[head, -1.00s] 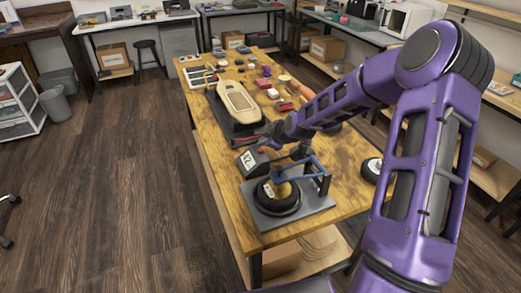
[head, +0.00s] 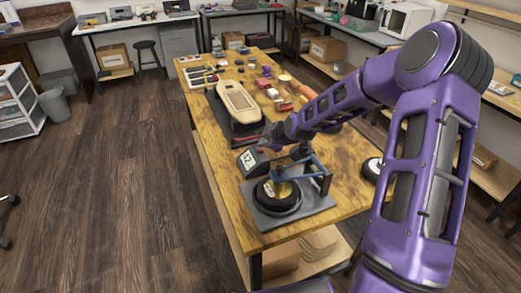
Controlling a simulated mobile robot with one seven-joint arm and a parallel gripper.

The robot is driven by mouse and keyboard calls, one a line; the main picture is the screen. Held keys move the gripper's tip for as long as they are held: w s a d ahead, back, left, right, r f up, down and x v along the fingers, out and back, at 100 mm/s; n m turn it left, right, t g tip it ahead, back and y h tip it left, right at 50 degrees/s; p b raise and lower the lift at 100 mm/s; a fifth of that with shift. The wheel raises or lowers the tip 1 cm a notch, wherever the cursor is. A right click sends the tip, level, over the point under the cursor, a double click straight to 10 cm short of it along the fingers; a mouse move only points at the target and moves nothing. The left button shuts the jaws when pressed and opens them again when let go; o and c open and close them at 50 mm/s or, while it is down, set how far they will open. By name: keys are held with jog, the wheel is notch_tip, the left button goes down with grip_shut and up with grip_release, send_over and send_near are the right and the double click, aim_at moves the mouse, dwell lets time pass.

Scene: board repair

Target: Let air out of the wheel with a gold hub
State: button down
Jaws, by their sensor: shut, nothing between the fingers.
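The wheel with the gold hub (head: 283,190) lies flat, black tyre around it, on a grey plate (head: 256,221) at the near end of the workbench. A blue bar frame (head: 308,163) stands over it and partly hides the hub. A dark gauge box (head: 246,163) with a lit number display, which seems to read 42, stands just behind the wheel. A small red part (head: 261,150) shows at its top. My gripper (head: 267,142) is shut and empty, just above and behind the gauge box; its fingertips are small and hard to make out.
A second wheel (head: 372,169) with a pale hub lies at the right, partly hidden by my arm. A wooden skateboard-like deck (head: 238,100) lies further back on the workbench (head: 215,155). Several small parts lie at the far end.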

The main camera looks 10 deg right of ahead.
aim_at(263, 154)
jog(key=shift+f+b, duration=0.45)
jog(key=shift+f, duration=0.1)
dwell(0.4)
jog(key=shift+r, duration=0.15)
dwell(0.6)
jog(key=shift+r+p, duration=0.65)
jog(key=shift+r, duration=0.15)
notch_tip(263, 154, up, 5)
jog(key=p, duration=0.3)
dwell(1.5)
